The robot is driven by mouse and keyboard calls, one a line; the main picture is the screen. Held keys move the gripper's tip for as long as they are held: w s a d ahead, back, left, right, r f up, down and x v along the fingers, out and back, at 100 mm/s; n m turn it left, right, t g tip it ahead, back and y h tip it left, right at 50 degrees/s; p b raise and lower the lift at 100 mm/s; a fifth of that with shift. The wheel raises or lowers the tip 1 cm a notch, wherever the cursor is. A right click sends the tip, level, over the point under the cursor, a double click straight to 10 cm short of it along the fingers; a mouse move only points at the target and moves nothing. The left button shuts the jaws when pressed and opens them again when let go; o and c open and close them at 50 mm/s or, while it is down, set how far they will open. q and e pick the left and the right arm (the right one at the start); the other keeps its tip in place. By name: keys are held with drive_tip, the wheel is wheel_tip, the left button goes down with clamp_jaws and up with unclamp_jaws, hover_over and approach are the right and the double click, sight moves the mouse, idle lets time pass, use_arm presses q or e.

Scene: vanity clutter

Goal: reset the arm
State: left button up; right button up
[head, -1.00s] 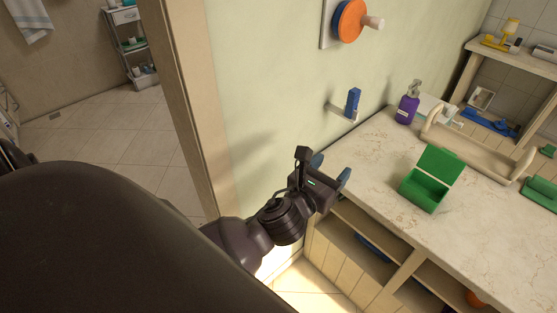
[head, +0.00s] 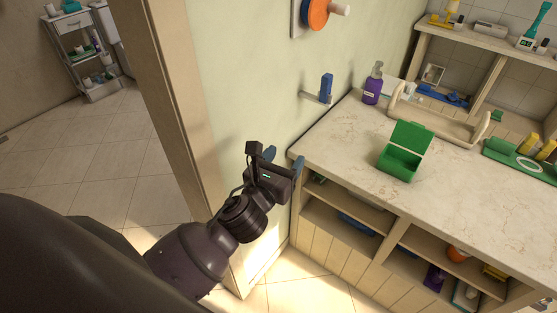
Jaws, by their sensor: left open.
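My left arm comes in from the left in the head view, and its dark left gripper (head: 284,161) has two blue fingertips standing apart. The gripper is open, with nothing seen between the fingers. In the picture it lies at the near left corner of the marble-topped counter (head: 340,150), beside the pale green wall. I cannot tell whether it touches the counter edge. My right gripper is not seen.
An open green box (head: 400,165) stands on the counter, with a purple pump bottle (head: 373,84) and a beige handled tray (head: 440,126) behind it. A blue object (head: 326,88) sits on a small wall shelf. Open shelves lie below the countertop.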

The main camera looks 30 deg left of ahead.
use_arm(q)
drive_tip(key=s+a+f+n+g, duration=0.3)
drive_tip(key=s+f+n, duration=0.5)
drive_tip(key=n, duration=0.9)
drive_tip(key=s+a+f+n+g, duration=0.3)
drive_tip(key=s+f+n, duration=0.5)
drive_tip(key=f+n, duration=0.6)
drive_tip(key=n, duration=0.4)
drive_tip(key=shift+s+a, duration=0.2)
drive_tip(key=shift+a, duration=0.15)
